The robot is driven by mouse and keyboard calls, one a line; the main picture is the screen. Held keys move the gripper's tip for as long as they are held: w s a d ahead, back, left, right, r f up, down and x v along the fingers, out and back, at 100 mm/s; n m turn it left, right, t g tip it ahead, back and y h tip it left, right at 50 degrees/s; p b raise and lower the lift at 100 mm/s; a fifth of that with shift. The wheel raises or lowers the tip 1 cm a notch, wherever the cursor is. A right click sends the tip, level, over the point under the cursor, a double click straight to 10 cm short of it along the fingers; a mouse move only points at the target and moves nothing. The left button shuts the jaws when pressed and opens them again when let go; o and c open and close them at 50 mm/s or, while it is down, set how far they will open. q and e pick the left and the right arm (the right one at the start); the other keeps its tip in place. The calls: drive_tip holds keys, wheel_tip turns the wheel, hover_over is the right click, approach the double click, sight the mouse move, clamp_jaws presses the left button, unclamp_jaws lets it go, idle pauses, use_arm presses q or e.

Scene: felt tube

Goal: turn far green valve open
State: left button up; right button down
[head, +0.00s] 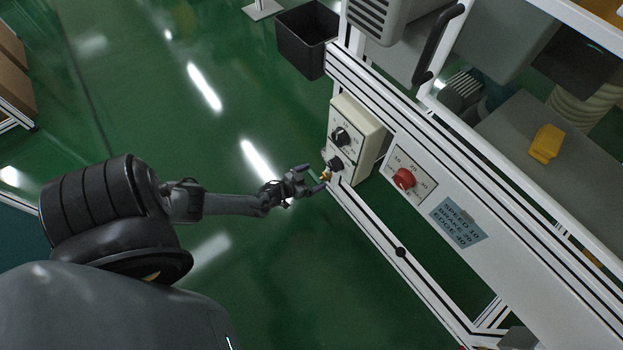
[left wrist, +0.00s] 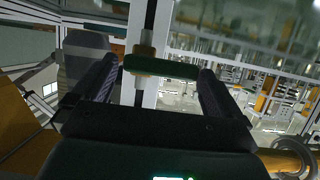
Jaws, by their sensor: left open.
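The green valve handle (left wrist: 162,67) is a short dark-green bar in the left wrist view, lying across the gap between my fingertips. In the head view the brass part (head: 326,174) shows at the lower-left edge of the dial box, and the green handle is too small to make out. My left gripper (head: 312,178) is open right in front of it, one finger on each side of the bar. I cannot tell whether the fingers touch the handle. My right gripper is not in view.
A beige box with two black knobs (head: 340,136) stands on the white frame close to my left gripper. A red knob (head: 404,178) and a blue label (head: 458,222) are farther right. A black bin (head: 303,45) stands behind. The green floor left of the frame is clear.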

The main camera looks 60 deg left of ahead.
use_arm(q)
drive_tip(key=c, duration=0.8)
drive_tip(key=shift+c, duration=0.2)
drive_tip(key=shift+r, duration=0.1)
drive_tip(key=shift+d+r+m+y+p, duration=0.15)
drive_tip(key=shift+m+y+p, duration=0.25)
drive_tip(key=shift+m+p, duration=0.1)
drive_tip(key=shift+w+d+r+m+t+y+b, duration=0.2)
drive_tip(key=shift+d+m+y, duration=0.3)
drive_tip(key=shift+m+y, duration=1)
drive_tip(key=shift+w+d+f+m+t+y+b, duration=0.15)
drive_tip(key=shift+d+m+t+y, duration=0.35)
drive_tip(key=shift+m, duration=1.95)
drive_tip(key=shift+d+r+m+t+y+b, duration=0.15)
drive_tip(key=shift+d+m+y, duration=0.4)
drive_tip(key=shift+m+y, duration=1.05)
drive_tip(key=shift+m+h, duration=0.3)
drive_tip(key=shift+m, duration=0.45)
